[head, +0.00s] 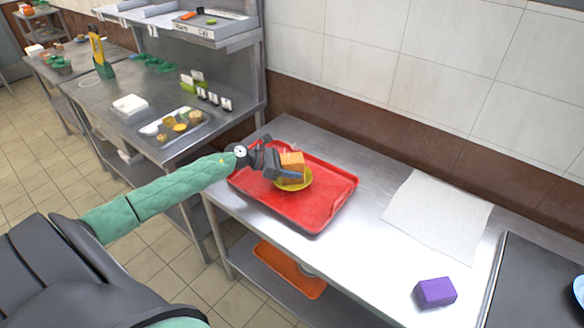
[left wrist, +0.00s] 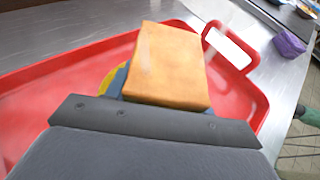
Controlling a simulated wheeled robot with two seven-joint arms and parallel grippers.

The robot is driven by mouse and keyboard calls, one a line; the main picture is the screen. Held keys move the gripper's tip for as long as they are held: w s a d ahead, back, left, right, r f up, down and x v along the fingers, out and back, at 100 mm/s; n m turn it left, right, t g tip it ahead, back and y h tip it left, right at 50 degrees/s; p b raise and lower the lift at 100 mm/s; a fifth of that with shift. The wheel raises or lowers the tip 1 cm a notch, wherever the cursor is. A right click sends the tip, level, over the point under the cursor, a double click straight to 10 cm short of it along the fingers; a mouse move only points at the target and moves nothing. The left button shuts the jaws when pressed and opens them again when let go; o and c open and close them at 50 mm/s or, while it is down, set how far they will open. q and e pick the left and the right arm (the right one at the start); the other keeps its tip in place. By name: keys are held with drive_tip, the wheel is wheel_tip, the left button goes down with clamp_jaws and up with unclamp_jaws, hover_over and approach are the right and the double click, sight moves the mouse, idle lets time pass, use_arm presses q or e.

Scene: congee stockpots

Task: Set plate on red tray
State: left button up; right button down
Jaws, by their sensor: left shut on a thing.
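The red tray (head: 310,212) lies on the steel table; its red rim (left wrist: 60,62) also fills much of the left wrist view. The small yellow plate (head: 294,183) is over the tray's inside, toward its far left part; I cannot tell whether it touches the tray floor. An orange block (head: 292,161) sits on the plate and hides much of it; it also shows in the left wrist view (left wrist: 168,68), with a yellow and blue bit of plate (left wrist: 115,80) beside it. My left gripper (head: 277,171) is shut on the plate's left side. My right gripper is not in view.
A white cloth (head: 438,214) lies right of the tray, with a purple block (head: 435,292) nearer the front. A dark surface (head: 530,285) is at the far right. An orange tray (head: 289,270) is on the lower shelf. Bare steel separates the tray and cloth.

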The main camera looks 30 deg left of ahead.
use_arm(q)
drive_tip(key=shift+f, duration=0.4)
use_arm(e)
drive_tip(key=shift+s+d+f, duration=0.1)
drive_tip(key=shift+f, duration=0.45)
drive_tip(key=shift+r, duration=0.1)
use_arm(q)
drive_tip(key=shift+f, duration=0.1)
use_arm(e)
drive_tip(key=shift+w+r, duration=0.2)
use_arm(q)
drive_tip(key=o, duration=1)
drive_tip(key=shift+o, duration=0.2)
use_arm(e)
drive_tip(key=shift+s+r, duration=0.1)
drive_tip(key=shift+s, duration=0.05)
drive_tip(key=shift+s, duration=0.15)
